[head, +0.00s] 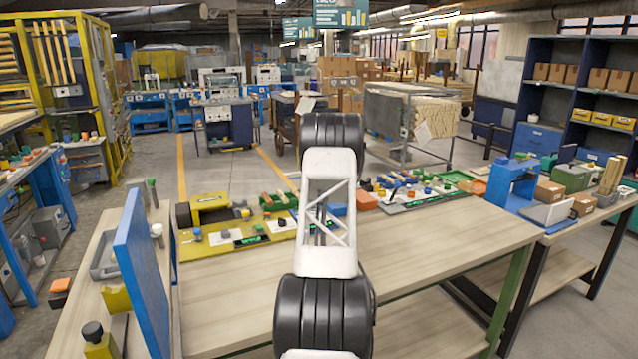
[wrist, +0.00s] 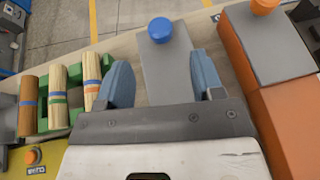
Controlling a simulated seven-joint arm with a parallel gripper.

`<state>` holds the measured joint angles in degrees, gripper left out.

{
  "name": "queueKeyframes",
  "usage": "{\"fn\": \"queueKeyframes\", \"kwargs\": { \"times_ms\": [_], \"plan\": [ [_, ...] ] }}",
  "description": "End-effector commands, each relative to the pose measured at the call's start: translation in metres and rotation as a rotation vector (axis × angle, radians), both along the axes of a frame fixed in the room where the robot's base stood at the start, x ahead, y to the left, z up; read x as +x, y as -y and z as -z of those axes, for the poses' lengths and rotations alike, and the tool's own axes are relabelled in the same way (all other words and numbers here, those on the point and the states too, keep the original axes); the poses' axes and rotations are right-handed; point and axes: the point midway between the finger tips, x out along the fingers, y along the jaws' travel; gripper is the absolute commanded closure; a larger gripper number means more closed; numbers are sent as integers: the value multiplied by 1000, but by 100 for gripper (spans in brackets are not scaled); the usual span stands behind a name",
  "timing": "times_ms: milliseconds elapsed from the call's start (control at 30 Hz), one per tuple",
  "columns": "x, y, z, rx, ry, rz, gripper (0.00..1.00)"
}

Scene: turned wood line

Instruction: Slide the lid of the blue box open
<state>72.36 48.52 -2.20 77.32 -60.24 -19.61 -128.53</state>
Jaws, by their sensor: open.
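The blue box (head: 337,210) shows only in part beside my arm in the head view. In the wrist view, a grey lid (wrist: 168,92) with a round blue knob (wrist: 160,29) lies below my gripper; the blue walls cannot be made out there. My gripper (wrist: 162,70) is open, with one finger on each side over the lid, and the knob lies beyond the fingertips. Nothing is held. Whether the fingers touch the lid cannot be told. In the head view my arm hides the gripper.
An orange box (wrist: 291,118) with a grey lid and orange knob (wrist: 264,6) stands close on the right. The front of the wooden table (head: 430,245) is clear.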

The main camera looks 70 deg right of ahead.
Motion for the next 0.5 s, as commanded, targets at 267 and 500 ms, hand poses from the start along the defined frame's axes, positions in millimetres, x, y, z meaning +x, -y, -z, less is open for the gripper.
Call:
{"fn": "queueKeyframes", "kwargs": {
  "times_ms": [267, 500],
  "plan": [
    [9, 12, 6, 0, 0, 0, 39],
    [19, 25, 13, -1, 0, -1, 39]
  ]
}}
